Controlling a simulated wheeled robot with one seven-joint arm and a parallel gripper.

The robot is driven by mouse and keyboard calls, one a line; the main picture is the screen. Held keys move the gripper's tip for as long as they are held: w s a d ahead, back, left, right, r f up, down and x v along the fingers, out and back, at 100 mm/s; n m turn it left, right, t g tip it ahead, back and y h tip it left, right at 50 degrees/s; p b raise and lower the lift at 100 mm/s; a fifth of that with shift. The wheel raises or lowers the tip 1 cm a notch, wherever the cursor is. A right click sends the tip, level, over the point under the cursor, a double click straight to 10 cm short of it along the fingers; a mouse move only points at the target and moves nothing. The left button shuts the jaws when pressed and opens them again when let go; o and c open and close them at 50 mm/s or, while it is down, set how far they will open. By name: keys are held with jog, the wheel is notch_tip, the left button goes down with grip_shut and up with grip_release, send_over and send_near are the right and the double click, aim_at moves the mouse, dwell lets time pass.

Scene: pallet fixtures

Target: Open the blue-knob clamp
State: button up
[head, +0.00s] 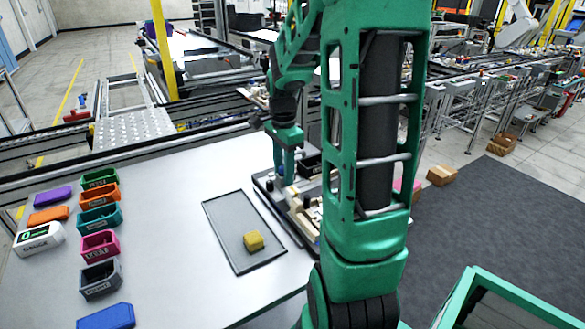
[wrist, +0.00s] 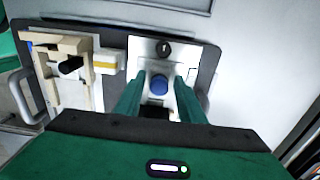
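The blue knob (wrist: 159,85) of the clamp shows in the wrist view, on a bright metal plate (wrist: 145,48) with a dark round mark above the knob. My gripper (wrist: 159,98) has its two green fingers apart, one to each side of the knob in the picture. I see nothing held between them; whether they touch the knob I cannot tell. A black part below the knob is partly hidden by my gripper. In the head view my gripper (head: 288,165) points down over the dark fixture pallet (head: 265,186). My arm hides much of the pallet there, and I cannot make out the knob.
A wooden fixture with a black knob (wrist: 70,67) and a yellow-striped block (wrist: 106,65) sit left of the clamp. A grey tray (head: 225,220) with a yellow block (head: 253,241) lies beside the pallet. Several coloured bins (head: 100,218) stand on the table's left.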

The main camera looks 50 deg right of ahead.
jog(key=shift+r, duration=0.1)
jog(key=shift+r, duration=3.9)
